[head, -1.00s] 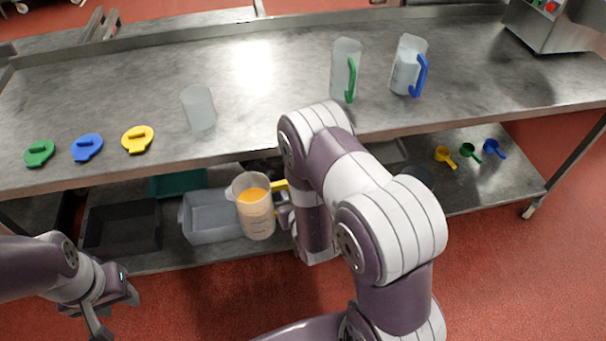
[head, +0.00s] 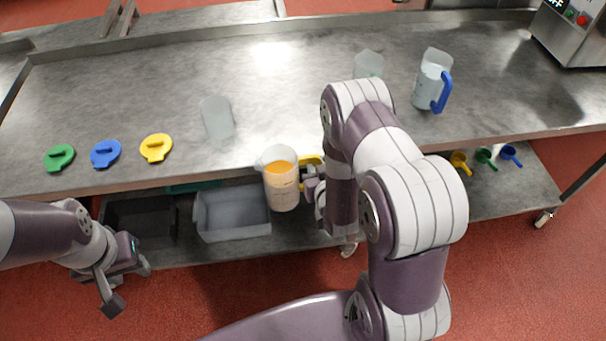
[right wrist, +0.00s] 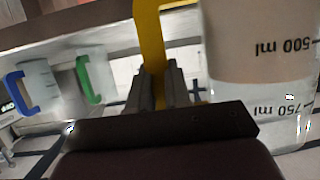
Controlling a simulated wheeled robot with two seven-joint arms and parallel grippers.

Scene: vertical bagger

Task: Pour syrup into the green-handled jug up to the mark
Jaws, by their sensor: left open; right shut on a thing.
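The yellow-handled jug (head: 282,182) holds orange syrup and hangs upright in front of the table's front edge. My right gripper (head: 314,187) is shut on its yellow handle, which also shows in the right wrist view (right wrist: 150,40) beside printed 500 ml and 750 ml marks. The green-handled jug (head: 368,65) stands on the table, mostly hidden behind my right arm in the head view. Its green handle (right wrist: 88,80) shows in the right wrist view; its mark cannot be made out. My left gripper (head: 128,290) is open and empty at the lower left, in front of the table.
A blue-handled jug (head: 432,80) stands right of the green-handled one. A clear cup (head: 217,118) and green, blue and yellow lids (head: 156,148) are on the table (head: 280,80). Bins (head: 232,215) and small scoops (head: 486,158) sit on the lower shelf. The table's middle is clear.

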